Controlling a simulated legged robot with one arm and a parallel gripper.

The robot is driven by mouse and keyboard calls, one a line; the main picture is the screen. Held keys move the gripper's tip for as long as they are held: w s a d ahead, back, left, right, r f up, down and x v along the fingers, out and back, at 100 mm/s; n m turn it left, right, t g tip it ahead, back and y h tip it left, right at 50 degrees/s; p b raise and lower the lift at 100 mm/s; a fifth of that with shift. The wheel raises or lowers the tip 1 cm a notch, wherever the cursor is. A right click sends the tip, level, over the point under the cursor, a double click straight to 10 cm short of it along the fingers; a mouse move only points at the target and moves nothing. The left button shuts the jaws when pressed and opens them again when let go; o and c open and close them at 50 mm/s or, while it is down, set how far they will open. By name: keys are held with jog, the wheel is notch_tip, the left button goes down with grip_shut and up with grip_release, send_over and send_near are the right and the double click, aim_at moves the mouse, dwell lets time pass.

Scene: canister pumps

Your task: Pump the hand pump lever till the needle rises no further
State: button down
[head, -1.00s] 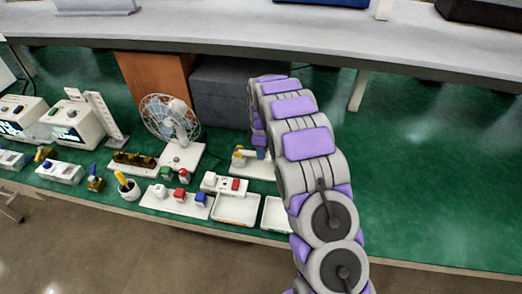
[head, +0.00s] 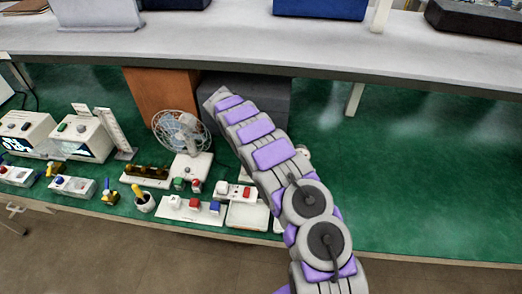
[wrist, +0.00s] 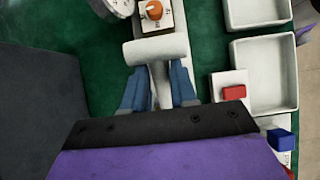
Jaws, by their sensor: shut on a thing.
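In the wrist view my gripper (wrist: 157,92) has its blue fingers on either side of a pale grey lever (wrist: 160,88) and is shut on it. The lever's narrow part lies between the fingers, and a thick pale crosspiece (wrist: 155,52) sits just beyond the fingertips. A white plate with an orange knob (wrist: 153,10) and dark markings lies past the crosspiece. Part of a round white dial (wrist: 115,6) is cut off at the top edge; its needle cannot be read. In the head view my arm hides the pump and the gripper's fingers.
White trays (wrist: 263,75) lie to the right in the wrist view, with a red block (wrist: 234,92) and a blue block (wrist: 280,140) nearby. In the head view a fan (head: 182,135) stands left of my arm. The green bench at right (head: 430,190) is clear.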

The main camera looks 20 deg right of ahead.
jog(key=shift+w+a+r, duration=0.1)
jog(key=shift+w+r, duration=0.05)
jog(key=shift+r, duration=0.1)
jog(key=shift+a+h, duration=0.1)
jog(key=shift+h, duration=0.2)
jog(key=c, duration=0.9)
grip_release()
